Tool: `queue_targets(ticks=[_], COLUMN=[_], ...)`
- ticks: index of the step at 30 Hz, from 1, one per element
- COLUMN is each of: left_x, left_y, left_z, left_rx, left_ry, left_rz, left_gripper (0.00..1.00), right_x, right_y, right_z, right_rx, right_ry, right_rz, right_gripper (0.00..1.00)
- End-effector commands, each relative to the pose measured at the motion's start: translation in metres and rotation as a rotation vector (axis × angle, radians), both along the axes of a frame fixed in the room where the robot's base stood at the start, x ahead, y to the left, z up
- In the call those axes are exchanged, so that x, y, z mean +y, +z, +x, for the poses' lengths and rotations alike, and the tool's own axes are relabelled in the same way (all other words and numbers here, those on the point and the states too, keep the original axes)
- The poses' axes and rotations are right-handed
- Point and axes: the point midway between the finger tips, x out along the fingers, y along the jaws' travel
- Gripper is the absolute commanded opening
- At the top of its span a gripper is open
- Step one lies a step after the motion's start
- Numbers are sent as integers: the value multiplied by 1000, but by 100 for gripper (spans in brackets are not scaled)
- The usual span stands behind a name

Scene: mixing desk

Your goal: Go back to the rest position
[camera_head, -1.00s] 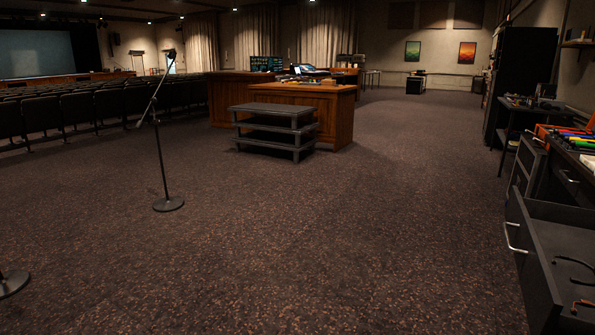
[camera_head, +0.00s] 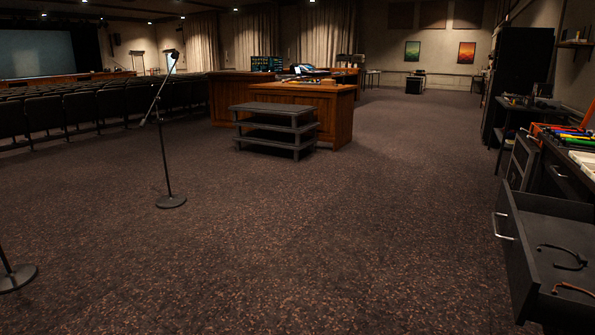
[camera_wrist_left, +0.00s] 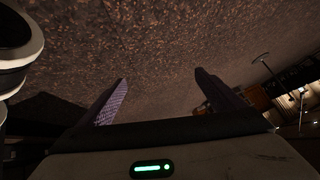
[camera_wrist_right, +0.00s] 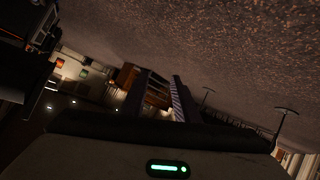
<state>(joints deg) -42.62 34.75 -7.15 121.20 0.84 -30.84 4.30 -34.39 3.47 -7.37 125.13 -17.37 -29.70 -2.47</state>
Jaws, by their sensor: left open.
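My left gripper (camera_wrist_left: 160,90) shows in the left wrist view with its two fingers wide apart. Nothing is between them, and carpet lies beyond. My right gripper (camera_wrist_right: 162,75) shows in the right wrist view with a narrow gap between its fingers. It holds nothing, and a distant wooden desk shows through the gap. Neither gripper shows in the head view.
A microphone stand (camera_head: 166,160) and another stand base (camera_head: 16,278) are at the left. Middle carpet is clear.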

Motion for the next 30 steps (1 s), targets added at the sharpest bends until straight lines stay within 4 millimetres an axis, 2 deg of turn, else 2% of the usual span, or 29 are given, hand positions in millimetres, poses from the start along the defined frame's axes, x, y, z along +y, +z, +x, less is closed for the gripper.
queue_targets(ticks=[1,7,17,26,30], left_x=[-16,-67,-107,-147,-146], left_y=[2,12,18,33,32], left_z=[-4,-20,-13,1,0], left_rx=[9,53,39,22,22], left_ry=[-16,-73,80,235,231], left_rz=[-30,-120,-292,-470,-466], left_gripper=[88,88,88,88,88], right_x=[0,0,0,0,32], right_y=[0,0,0,0,-28], right_z=[0,0,0,0,-33], right_rx=[0,0,0,0,112], right_ry=[0,0,0,0,27], right_rz=[0,0,0,0,174], right_gripper=[28,28,28,28,28])
